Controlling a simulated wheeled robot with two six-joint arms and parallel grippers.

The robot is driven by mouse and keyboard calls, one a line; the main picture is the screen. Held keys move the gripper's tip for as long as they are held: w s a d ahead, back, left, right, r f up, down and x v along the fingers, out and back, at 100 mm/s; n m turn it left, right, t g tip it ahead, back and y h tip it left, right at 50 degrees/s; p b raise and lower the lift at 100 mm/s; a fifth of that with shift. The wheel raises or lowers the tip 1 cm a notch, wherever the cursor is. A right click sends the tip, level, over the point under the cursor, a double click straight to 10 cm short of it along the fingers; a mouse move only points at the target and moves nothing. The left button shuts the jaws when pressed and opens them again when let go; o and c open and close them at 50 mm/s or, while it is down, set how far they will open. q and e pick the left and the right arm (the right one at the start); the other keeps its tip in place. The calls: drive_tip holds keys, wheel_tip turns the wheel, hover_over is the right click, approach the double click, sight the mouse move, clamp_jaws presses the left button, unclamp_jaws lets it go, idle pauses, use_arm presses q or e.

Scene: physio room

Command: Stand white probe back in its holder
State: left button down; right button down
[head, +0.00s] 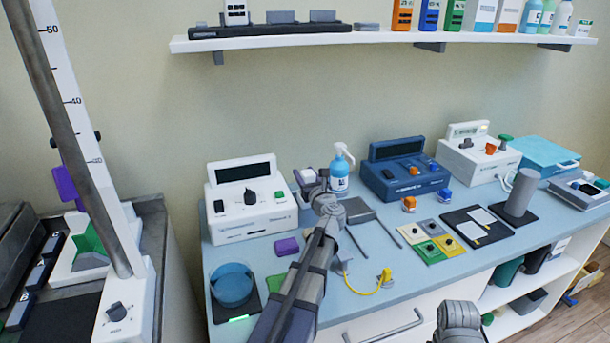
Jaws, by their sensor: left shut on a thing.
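My left gripper (314,186) is beyond the wrist of my left arm, over the back of the blue counter between the white console and the spray bottle. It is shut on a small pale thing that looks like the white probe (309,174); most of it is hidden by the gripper. A dark grey box (358,210) lies just right of the gripper, partly covered by my arm. I cannot tell which thing is the probe's holder. My right gripper is out of view; only a grey part of my right arm shows at the bottom.
A white console (247,211) stands left of the gripper, a blue spray bottle (339,176) close behind it, and a dark blue console (401,175) to the right. A blue round bowl (232,287) is at front left. Coloured pads (429,249) lie mid-counter. A shelf (330,38) runs above.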

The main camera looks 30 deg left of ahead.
use_arm(q)
drive_tip(key=shift+f+b, duration=0.4)
drive_tip(key=shift+b, duration=0.05)
idle(0.3)
idle(0.3)
drive_tip(key=shift+c, duration=1.4)
unclamp_jaws()
drive_tip(key=shift+r, duration=0.1)
wheel_tip(320, 180, up, 10)
drive_tip(key=p, duration=1)
